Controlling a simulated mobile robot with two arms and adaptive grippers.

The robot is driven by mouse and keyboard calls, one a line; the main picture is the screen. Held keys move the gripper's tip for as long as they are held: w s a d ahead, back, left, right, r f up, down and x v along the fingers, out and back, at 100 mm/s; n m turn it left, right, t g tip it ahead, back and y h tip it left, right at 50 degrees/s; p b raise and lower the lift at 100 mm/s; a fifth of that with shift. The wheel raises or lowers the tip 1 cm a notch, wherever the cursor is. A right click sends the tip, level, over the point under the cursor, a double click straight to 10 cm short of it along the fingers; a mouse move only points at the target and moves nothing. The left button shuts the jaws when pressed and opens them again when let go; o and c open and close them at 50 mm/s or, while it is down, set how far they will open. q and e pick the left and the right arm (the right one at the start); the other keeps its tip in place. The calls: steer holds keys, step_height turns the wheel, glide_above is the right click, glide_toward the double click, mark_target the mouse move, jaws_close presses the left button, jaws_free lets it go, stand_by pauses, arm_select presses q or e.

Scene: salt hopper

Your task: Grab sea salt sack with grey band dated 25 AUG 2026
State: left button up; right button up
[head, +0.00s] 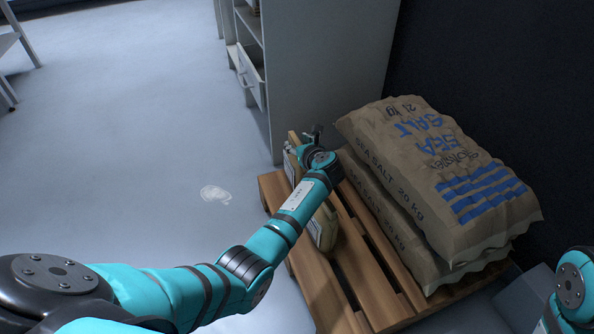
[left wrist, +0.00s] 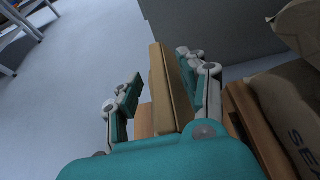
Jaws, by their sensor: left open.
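My left gripper (head: 315,133) is over the far left end of the pallet. In the left wrist view the gripper (left wrist: 160,95) is open, its fingers either side of a narrow, upright tan thing (left wrist: 172,85); I cannot tell whether they touch it. In the head view small tan packs with pale labels, one far (head: 291,168) and one near (head: 325,228), stand along the pallet's left side, partly hidden by my arm. Big brown sea salt sacks (head: 405,150) lie stacked on the right. I can make out no grey band or date. My right gripper is out of view.
The wooden pallet (head: 345,285) has bare slats left of the big sacks. A dark wall is on the right. Open floor (head: 130,130) with a white spill (head: 214,195) lies left.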

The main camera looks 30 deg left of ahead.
arm_select(q)
steer(key=shift+c, duration=0.4)
jaws_close()
steer(key=shift+r, duration=0.2)
steer(key=shift+r, duration=0.1)
